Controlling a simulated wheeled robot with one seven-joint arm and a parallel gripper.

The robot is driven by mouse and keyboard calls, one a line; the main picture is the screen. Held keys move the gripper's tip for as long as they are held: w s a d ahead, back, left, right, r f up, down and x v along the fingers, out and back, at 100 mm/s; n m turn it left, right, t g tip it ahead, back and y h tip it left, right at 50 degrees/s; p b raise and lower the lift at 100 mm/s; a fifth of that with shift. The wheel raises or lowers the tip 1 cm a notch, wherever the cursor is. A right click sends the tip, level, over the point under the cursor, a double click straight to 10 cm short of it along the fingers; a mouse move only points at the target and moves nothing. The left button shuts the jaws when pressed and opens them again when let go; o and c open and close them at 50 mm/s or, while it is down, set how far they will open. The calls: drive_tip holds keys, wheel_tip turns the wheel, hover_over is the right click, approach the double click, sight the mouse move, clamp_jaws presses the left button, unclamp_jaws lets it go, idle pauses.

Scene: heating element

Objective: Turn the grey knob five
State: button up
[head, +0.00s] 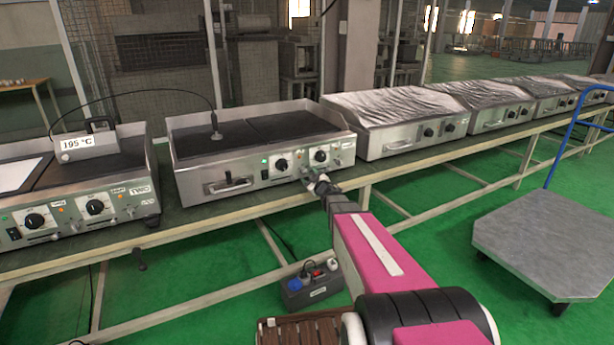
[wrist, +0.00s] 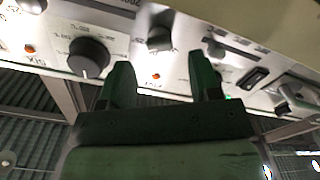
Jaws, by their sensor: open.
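The griddle (head: 255,150) stands on the bench, with a steel front panel of knobs and lights. In the wrist view the panel appears upside down. A small grey knob (wrist: 160,38) sits on it, beside an orange light. It lies beyond and roughly between my fingertips, apparently not gripped. The knob's label is too small to read surely. My gripper (wrist: 163,65) is open and close to the panel; contact cannot be told. It also shows in the head view (head: 322,186) below the panel's right part, where it hides the grey knob.
A large dark knob (wrist: 90,57) sits left of my fingers in the wrist view. A black switch (wrist: 255,77) and a handle (wrist: 290,95) lie to the right. Other griddles flank this one, including a covered one (head: 395,118). A trolley (head: 550,238) stands right.

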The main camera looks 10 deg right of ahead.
drive_tip(key=v, duration=0.6)
drive_tip(key=shift+s+d, duration=0.1)
drive_tip(key=shift+s, duration=0.1)
